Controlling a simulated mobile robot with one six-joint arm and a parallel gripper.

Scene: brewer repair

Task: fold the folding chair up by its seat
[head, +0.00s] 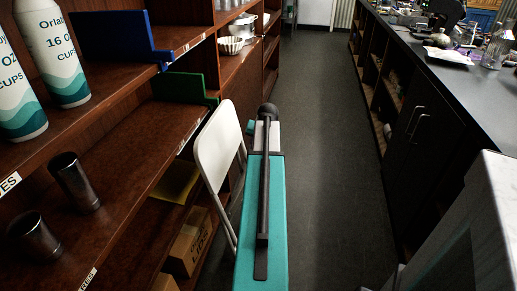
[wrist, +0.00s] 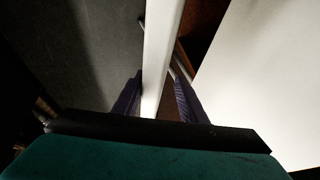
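The white folding chair (head: 219,142) stands against the left shelf in the head view, its broad panel upright and a thin leg running down. My arm hides its right side. In the wrist view, a narrow white strip of the chair (wrist: 160,55) runs between the two dark fingers of my gripper (wrist: 158,98). A broad white chair panel (wrist: 265,85) fills the right side. The left finger is close to the strip, and a gap shows between the strip and the right finger. The fingers look open around it. My gripper's fingers cannot be made out in the head view.
A wooden shelf (head: 130,137) with bottles, metal cups (head: 75,182) and a cardboard box (head: 188,243) lines the left. A dark counter (head: 450,75) with cabinets lines the right. The grey aisle floor (head: 325,130) between them is clear.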

